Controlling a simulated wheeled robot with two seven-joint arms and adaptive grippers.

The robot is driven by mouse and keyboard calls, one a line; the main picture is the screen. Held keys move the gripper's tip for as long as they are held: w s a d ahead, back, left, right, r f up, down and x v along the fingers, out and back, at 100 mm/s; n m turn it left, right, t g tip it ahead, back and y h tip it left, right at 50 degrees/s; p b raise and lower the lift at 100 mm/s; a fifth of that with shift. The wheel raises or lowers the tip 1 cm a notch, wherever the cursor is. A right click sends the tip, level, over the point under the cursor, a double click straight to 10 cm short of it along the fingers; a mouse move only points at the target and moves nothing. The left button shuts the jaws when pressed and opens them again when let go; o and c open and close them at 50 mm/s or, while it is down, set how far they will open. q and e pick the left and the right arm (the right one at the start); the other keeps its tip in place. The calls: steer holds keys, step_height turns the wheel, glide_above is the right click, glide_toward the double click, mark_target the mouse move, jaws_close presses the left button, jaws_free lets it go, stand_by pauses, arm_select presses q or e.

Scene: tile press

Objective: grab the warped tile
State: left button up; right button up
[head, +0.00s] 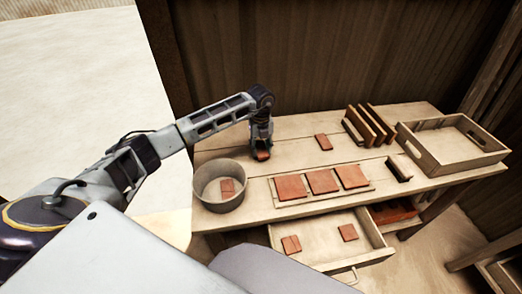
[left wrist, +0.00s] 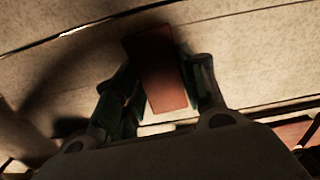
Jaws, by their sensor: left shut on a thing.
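My left gripper (head: 262,146) is at the left rear of the wooden table, pointing down. It is shut on a reddish-brown tile (head: 263,155). In the left wrist view the tile (left wrist: 156,70) sits between the two fingers (left wrist: 160,85), its far end sticking out beyond them. The tile is low over the tabletop; I cannot tell whether it touches it. I cannot make out a bend in it. Another tile (head: 323,142) lies alone on the table, and three tiles (head: 322,182) lie on a flat board. My right gripper is not in view.
A round tub (head: 208,197) with a tile inside stands at the table's left front. A rack (head: 352,133) of upright tiles and an empty wooden tray (head: 420,158) are to the right. An open drawer (head: 322,248) below holds two tiles. A small dark-topped block (head: 398,168) stands near the tray.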

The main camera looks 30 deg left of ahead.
mark_target(261, 149)
arm_select(q)
step_height(261, 149, up, 7)
steer(key=shift+r, duration=0.1)
steer(key=shift+r+b, duration=0.3)
steer(key=shift+r, duration=0.25)
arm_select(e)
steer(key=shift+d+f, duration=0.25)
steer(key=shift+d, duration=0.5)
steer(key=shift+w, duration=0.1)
